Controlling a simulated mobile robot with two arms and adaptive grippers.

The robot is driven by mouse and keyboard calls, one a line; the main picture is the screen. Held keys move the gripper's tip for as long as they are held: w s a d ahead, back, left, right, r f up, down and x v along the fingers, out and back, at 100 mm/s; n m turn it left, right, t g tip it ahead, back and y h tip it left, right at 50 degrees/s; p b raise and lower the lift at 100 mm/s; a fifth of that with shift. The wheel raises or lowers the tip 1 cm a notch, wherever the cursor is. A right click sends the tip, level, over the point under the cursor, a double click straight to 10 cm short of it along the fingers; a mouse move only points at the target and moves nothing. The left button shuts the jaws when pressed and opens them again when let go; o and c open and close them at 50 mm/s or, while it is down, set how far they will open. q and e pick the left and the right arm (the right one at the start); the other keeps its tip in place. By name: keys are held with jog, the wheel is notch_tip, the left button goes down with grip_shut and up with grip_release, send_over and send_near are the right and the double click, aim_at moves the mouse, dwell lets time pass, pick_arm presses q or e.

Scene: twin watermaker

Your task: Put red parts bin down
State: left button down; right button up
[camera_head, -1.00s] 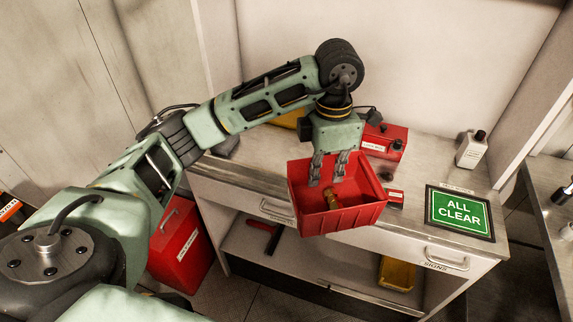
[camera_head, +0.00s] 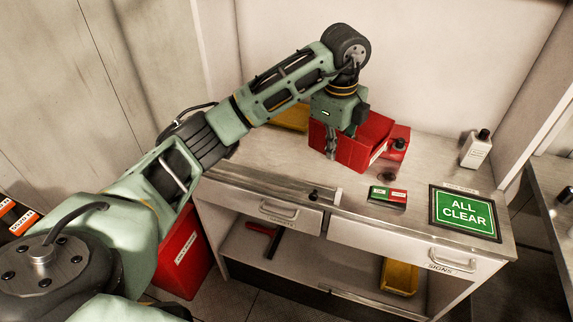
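The red parts bin (camera_head: 352,151) is at the back of the grey counter (camera_head: 290,170), partly hidden by my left gripper. My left gripper (camera_head: 332,153) points down at the bin's left side, and its fingers overlap in this view. It appears to be shut on the bin, though the contact itself is hard to see. The bin's underside looks at or very close to the counter top; I cannot tell if it touches. The inside of the bin is hidden. My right gripper is not in view.
A red box with a black knob (camera_head: 398,142) is close to the bin's right. A yellow bin (camera_head: 291,118) is behind my arm. A small green-and-red box (camera_head: 387,197), the ALL CLEAR sign (camera_head: 464,213) and a white bottle (camera_head: 476,150) are on the right.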

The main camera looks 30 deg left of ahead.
pick_arm(q)
jog(key=n, duration=0.2)
jog(key=w+n, duration=0.1)
jog(key=n, duration=0.1)
jog(key=shift+a+f, duration=0.15)
jog(key=n, duration=0.3)
jog(key=w+n, duration=0.1)
jog(key=shift+a+f+b, duration=0.15)
jog(key=shift+a+b, duration=0.1)
jog(key=shift+b, duration=0.05)
jog(key=shift+n, duration=0.3)
jog(key=s+a+f+p, duration=0.1)
jog(key=a+f, duration=0.1)
jog(key=a, duration=0.1)
jog(key=s+a+f+p, duration=0.1)
jog(key=a+f, duration=0.1)
jog(key=a, duration=0.2)
jog(key=s+a+f, duration=0.1)
jog(key=a+f, duration=0.1)
jog(key=a, duration=0.1)
jog(key=shift+s+a+f+p, duration=0.3)
jog(key=shift+s+a+p, duration=0.05)
jog(key=shift+s+p, duration=0.05)
jog(key=shift+a+f, duration=0.15)
notch_tip(320, 180, down, 3)
jog(key=shift+f+p, duration=0.15)
jog(key=shift+p, duration=0.45)
jog(key=shift+f, duration=0.4)
jog(key=shift+f, duration=0.1)
